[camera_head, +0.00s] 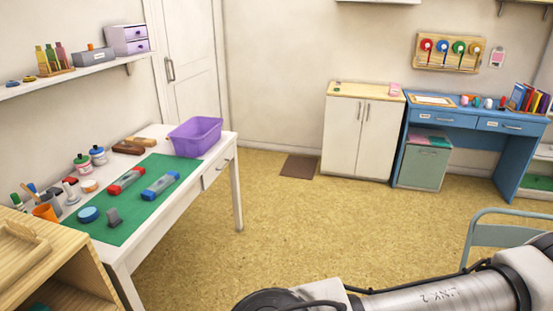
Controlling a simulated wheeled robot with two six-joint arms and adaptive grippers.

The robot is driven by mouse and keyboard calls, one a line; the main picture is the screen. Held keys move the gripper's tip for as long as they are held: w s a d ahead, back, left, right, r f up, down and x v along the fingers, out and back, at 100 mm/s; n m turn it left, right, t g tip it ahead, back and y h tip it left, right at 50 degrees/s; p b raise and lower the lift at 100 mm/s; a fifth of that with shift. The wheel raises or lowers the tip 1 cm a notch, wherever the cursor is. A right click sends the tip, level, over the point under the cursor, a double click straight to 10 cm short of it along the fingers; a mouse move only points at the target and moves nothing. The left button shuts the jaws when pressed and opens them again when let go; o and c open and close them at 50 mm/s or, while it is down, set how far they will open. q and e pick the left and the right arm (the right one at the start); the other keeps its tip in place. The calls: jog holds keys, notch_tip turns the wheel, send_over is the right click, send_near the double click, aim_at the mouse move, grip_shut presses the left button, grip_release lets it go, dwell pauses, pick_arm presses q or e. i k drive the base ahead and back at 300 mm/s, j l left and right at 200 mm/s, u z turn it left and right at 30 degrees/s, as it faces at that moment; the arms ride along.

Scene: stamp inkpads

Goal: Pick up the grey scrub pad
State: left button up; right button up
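A small grey block-like object (114,217), which looks like the grey scrub pad, sits on the green mat (128,224) near its front end. The mat lies on the white table (199,186) at the left. A round blue object (88,214) lies just left of the grey one, apart from it. No gripper shows at the table. Part of my arm crosses the bottom right of the view, but no fingertips show. My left arm is not in view.
A red inkpad-like case (126,181) and a blue one (160,185) lie on the mat. A purple bin (195,136) stands at the table's far end. Jars and an orange cup (45,211) line the left edge. The floor (300,225) right of the table is clear.

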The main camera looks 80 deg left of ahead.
aim_at(112, 215)
jog(key=u, duration=3.7)
